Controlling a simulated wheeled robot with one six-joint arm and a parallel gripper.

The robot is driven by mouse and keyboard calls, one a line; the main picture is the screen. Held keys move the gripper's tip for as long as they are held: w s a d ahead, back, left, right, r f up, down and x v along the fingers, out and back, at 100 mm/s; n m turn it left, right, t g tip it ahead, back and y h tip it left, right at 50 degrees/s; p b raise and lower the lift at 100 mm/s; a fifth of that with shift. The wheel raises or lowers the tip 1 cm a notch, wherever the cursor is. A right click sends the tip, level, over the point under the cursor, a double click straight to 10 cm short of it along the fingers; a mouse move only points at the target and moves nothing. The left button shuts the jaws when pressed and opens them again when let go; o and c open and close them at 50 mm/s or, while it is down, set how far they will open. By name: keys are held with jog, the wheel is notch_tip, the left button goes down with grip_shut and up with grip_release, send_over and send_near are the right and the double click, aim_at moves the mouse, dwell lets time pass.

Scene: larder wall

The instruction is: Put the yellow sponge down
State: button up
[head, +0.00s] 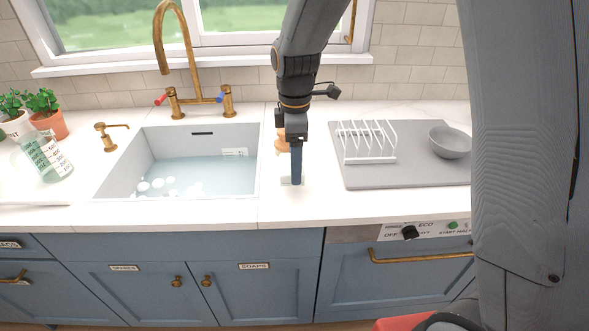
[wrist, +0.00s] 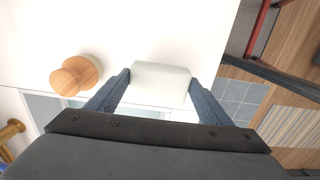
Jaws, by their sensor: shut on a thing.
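My gripper (head: 296,180) points down at the worktop just right of the sink. In the wrist view its two blue fingers (wrist: 160,82) are shut on a pale, off-white block (wrist: 160,76), one finger at each end. In the head view only a whitish bit (head: 285,181) shows beside the fingertips, low at the counter. I cannot tell whether it touches the surface. No clearly yellow sponge shows; the held block looks off-white.
A round wooden-topped thing (wrist: 76,76) stands close by, behind my gripper in the head view (head: 280,140). The sink (head: 128,160) holds water. A grey mat (head: 400,178) with a white rack (head: 367,143) and a bowl (head: 450,142) lies right. Front counter (head: 285,212) is clear.

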jog(key=shift+f+p, duration=0.4)
jog(key=shift+f, duration=1.45)
jog(key=shift+f, duration=0.15)
jog(key=o, duration=0.9)
notch_tip(320, 180, up, 12)
jog(key=b, duration=0.3)
jog(key=s+d+f+m, duration=0.3)
jog(key=s+d+m, duration=0.1)
jog(key=s+m, duration=0.1)
jog(key=s+d+f+m, duration=0.3)
jog(key=s+d+m, duration=0.2)
jog(key=m, duration=0.1)
jog(key=s+d+f+m+t, duration=0.1)
jog(key=s+d+f+m, duration=0.2)
jog(key=s+d+m, duration=0.2)
jog(key=shift+s+d+f+m, duration=0.1)
jog(key=shift+f+m, duration=0.05)
jog(key=shift+m, duration=0.65)
